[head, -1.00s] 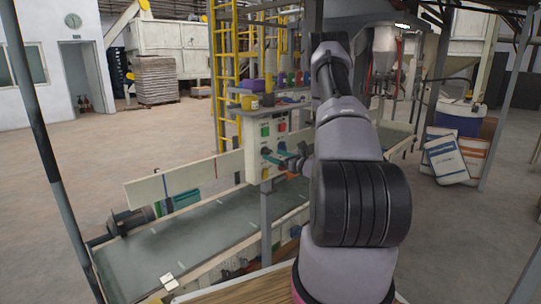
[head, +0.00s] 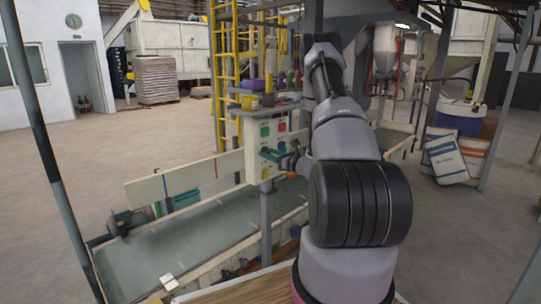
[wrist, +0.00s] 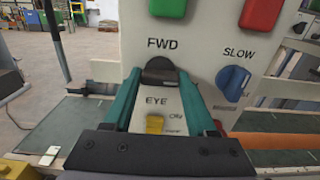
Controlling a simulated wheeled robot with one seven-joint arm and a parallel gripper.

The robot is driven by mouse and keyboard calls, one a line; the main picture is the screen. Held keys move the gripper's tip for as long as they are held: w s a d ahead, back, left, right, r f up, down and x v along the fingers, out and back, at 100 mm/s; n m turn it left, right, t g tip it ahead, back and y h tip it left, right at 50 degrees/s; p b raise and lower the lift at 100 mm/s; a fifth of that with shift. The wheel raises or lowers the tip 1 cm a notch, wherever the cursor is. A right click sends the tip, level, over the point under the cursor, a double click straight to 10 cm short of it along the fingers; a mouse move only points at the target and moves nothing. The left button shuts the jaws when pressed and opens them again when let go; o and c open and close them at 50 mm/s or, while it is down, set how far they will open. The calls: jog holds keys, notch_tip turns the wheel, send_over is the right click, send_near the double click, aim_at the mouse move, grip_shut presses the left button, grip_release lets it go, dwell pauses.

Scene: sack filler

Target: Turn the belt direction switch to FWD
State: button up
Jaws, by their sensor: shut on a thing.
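The belt direction switch is a black knob (wrist: 160,71) on the pale control panel (wrist: 208,50), just below the printed word FWD. It sits between the teal fingertips of my gripper (wrist: 159,80), which is shut on it. The fingers partly hide the knob, and I cannot tell exactly where it points. In the head view my gripper (head: 273,155) reaches the front of the control panel (head: 253,135) from the right. The knob is too small to make out there.
A blue knob (wrist: 232,80) marked SLOW is right of my fingers. A yellow EYE switch (wrist: 155,124) lies below, between them. Green (wrist: 172,7) and red (wrist: 262,14) buttons are above. The conveyor belt (head: 185,245) runs below the panel.

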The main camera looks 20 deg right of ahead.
jog(key=shift+n, duration=0.3)
jog(key=n, duration=0.3)
jog(key=shift+n, duration=0.3)
jog(key=n, duration=0.4)
jog(key=shift+n, duration=0.3)
jog(key=n, duration=0.8)
jog(key=shift+n, duration=0.6)
jog(key=o, duration=1.4)
jog(key=shift+c, duration=0.2)
